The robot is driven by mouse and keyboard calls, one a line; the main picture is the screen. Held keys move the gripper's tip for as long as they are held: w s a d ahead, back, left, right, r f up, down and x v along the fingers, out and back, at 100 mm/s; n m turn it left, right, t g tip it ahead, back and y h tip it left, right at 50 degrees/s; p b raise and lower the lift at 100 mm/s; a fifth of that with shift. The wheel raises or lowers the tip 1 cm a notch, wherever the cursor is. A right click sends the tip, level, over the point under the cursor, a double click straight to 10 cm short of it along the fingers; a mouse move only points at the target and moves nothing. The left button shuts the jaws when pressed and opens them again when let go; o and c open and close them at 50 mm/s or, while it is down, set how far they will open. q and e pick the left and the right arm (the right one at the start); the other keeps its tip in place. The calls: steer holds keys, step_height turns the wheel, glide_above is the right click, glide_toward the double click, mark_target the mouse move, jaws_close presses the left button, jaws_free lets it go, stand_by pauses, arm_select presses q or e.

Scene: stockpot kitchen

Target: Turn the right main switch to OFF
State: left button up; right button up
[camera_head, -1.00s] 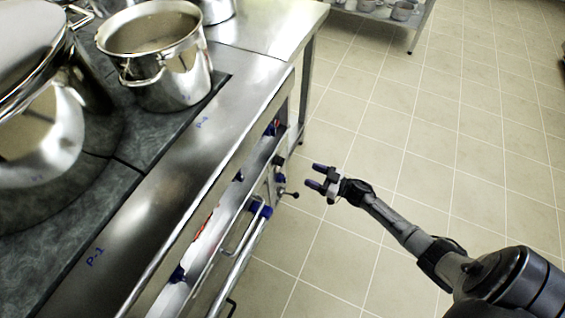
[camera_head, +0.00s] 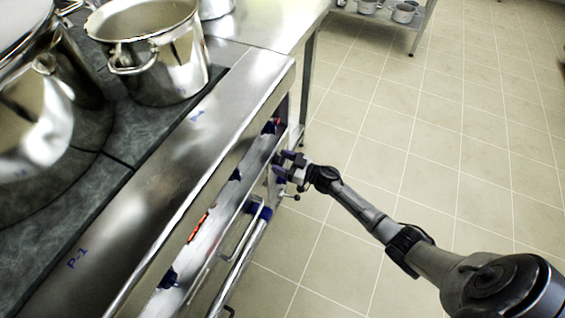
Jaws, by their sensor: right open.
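The front panel (camera_head: 190,262) of the stove runs below the steel counter edge and carries several dark blue knobs, such as one near its middle (camera_head: 236,174). A red part (camera_head: 198,227) sits between knobs. At the panel's far right end are small dark fittings, partly hidden by my right gripper (camera_head: 280,167). My right gripper is open, its two blue-tipped fingers pointing left at this end of the panel. Whether the fingertips touch a switch there I cannot tell. Which fitting is the right main switch is too small to tell. My left gripper is not in view.
A steel pot (camera_head: 160,60) and a larger pot at the left stand on the dark cooktop. A long handle bar (camera_head: 243,262) and a small lever with a ball end (camera_head: 296,197) stick out below the panel. The tiled floor (camera_head: 440,150) at the right is clear.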

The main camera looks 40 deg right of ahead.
steer(key=shift+c, duration=0.3)
steer(key=shift+c, duration=1.4)
steer(key=c, duration=0.5)
